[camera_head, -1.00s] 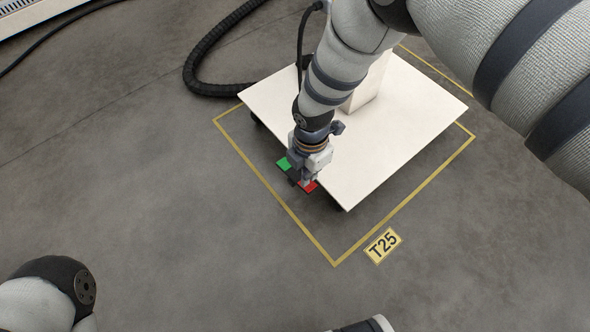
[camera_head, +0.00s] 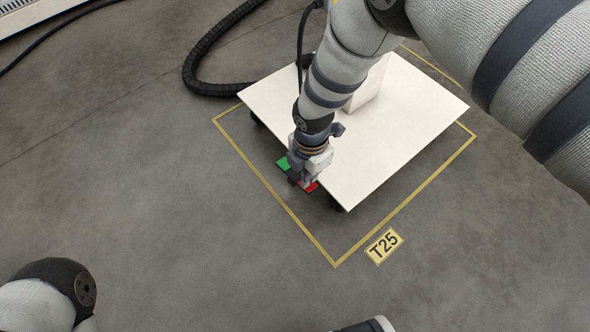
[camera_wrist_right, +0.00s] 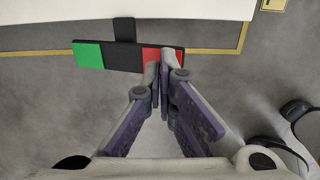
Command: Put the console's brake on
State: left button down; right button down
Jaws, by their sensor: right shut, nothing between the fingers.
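The console (camera_head: 392,140) is a white flat-topped base on the floor, with a pedal bar at its near left edge. The bar has a green end (camera_head: 283,163) and a red end (camera_head: 312,187). In the right wrist view the green pad (camera_wrist_right: 88,55) is at the left and the red pad (camera_wrist_right: 149,54) lies behind my fingertips. My right gripper (camera_wrist_right: 159,56) is shut and empty, its tips over the red part; contact cannot be told. In the head view my right gripper (camera_head: 299,181) hides the bar's middle. My left gripper is not in view; only part of my left arm shows.
Yellow floor tape (camera_head: 275,189) outlines the console's spot, with a T25 label (camera_head: 384,246) outside the near corner. A black ribbed hose (camera_head: 190,68) runs behind the console. The floor to the left and front is clear.

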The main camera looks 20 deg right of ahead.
jog(key=shift+f+b, duration=1.05)
jog(key=shift+f, duration=0.6)
dwell(0.5)
jog(key=shift+r, duration=0.1)
notch_tip(320, 180, up, 7)
jog(key=p, duration=0.4)
jog(key=shift+p, duration=0.4)
